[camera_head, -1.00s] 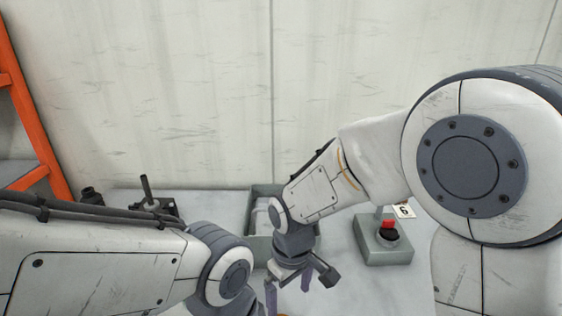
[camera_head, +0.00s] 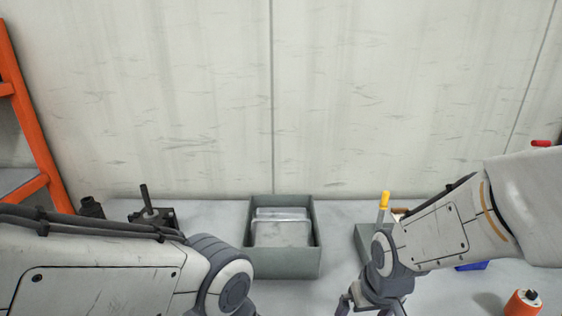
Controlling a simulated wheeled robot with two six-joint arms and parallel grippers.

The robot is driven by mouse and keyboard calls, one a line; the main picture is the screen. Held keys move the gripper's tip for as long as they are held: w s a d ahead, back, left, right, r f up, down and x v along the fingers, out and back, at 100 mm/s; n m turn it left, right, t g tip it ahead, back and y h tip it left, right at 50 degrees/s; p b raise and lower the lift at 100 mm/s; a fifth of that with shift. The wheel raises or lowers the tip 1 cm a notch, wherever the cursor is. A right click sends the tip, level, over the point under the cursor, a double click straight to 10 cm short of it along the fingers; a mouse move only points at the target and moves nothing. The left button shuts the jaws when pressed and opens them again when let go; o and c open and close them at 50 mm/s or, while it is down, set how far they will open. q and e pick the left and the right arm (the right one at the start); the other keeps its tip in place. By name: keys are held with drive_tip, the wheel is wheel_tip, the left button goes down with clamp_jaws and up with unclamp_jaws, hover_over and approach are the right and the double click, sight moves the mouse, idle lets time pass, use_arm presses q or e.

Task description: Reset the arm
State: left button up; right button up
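My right arm comes in from the right. Its gripper (camera_head: 368,306) hangs low at the bottom edge, right of the grey bin, with its finger parts spread apart and nothing seen between them. Its fingertips are cut off by the frame. My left arm lies across the lower left with its wrist (camera_head: 235,288) near the bottom edge. The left gripper is below the frame. A grey open bin (camera_head: 285,264) stands at the back middle of the table with clear or pale items (camera_head: 281,232) inside.
A black screw jack (camera_head: 152,214) with an upright rod stands behind my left arm. My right wrist partly hides a grey-green box (camera_head: 362,238) and a yellow-tipped upright item (camera_head: 384,200). An orange cylinder (camera_head: 522,303) is at lower right. An orange rack (camera_head: 40,130) stands far left.

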drive_tip(key=s+a+r+n+g, duration=0.1)
drive_tip(key=s+a+r+n, duration=0.1)
drive_tip(key=s+a, duration=0.3)
drive_tip(key=s+a+r+n+g, duration=0.1)
drive_tip(key=s+a+r+n, duration=0.2)
drive_tip(key=s, duration=0.4)
drive_tip(key=a+n, duration=0.1)
drive_tip(key=a, duration=0.1)
drive_tip(key=shift+s+a+y, duration=0.2)
drive_tip(key=shift+a+y, duration=0.1)
drive_tip(key=shift+a, duration=0.05)
